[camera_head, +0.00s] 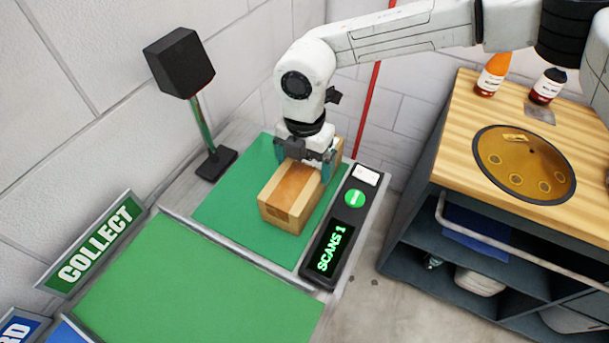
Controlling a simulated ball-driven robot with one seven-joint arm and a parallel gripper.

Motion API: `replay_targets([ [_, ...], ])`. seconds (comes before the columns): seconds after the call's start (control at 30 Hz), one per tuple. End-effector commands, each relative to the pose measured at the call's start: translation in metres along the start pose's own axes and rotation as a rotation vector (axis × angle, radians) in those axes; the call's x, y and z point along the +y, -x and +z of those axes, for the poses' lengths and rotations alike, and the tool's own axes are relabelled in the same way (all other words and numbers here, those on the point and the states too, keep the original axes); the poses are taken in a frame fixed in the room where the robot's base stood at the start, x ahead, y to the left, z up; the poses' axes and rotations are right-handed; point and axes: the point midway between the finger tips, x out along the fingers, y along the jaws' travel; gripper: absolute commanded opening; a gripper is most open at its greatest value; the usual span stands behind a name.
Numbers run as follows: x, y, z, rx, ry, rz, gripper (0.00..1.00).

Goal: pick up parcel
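My gripper (309,170) points down over the far part of the parcel. Its fingers reach down on either side of the box, and one teal fingertip shows at the right side. The other finger is partly hidden, so I cannot tell whether the fingers touch the box.
A black scanner on a stand (207,120) stands behind the mat. A display reading "SCANS 1" (331,248) borders it at right. A green area (195,290) by the COLLECT sign (95,245) is clear. A wooden-topped bench (455,150) with bottles stands at right.

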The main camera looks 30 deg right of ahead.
Motion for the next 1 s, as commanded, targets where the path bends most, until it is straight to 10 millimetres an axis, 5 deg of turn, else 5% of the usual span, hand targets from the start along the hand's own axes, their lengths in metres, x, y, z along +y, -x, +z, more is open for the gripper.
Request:
replay_targets([
  [0.57, 0.001, 0.002, 0.000, 0.000, 0.000, 0.002, 0.35],
  [1.0, 0.001, 0.017, 0.001, -0.002, -0.001, 0.004, 0.33],
])
